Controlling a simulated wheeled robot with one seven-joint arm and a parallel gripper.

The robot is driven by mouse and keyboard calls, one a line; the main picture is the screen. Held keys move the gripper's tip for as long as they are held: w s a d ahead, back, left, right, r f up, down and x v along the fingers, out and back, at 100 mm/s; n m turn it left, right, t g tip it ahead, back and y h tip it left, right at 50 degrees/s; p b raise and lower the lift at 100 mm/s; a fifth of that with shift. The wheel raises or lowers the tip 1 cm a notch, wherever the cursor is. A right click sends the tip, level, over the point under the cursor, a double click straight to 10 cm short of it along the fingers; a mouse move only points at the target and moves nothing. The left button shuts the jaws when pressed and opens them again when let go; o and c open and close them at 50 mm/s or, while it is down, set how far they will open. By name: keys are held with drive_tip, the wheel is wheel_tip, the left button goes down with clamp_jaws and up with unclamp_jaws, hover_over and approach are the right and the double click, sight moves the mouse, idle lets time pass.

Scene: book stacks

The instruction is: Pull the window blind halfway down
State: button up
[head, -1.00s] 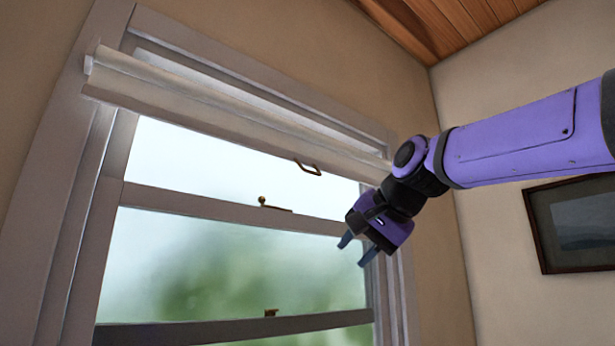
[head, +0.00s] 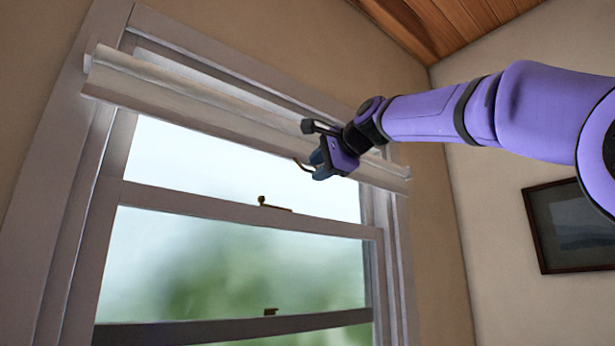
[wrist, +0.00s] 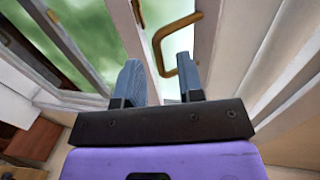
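The white window blind (head: 180,97) is rolled up at the top of the window, with only a short strip and its bottom bar hanging. A bronze pull handle (head: 302,166) sits on its lower edge, partly hidden by my gripper (head: 322,162) in the head view. In the wrist view, the handle (wrist: 157,45) lies just beyond my gripper (wrist: 160,75), near the right fingertip and partly in line with the gap. The two blue-grey fingers are apart with nothing held. I cannot tell whether a finger touches the handle.
The window sash (head: 240,212) below the blind carries a small brass latch (head: 270,204). A lower rail (head: 230,328) has another small fitting. A framed picture (head: 575,222) hangs on the right wall. The space in front of the lower glass is clear.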

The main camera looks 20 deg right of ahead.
sight(308, 165)
drive_tip(key=x, duration=0.4)
drive_tip(key=shift+w+f, duration=0.15)
drive_tip(key=shift+w, duration=0.15)
clamp_jaws()
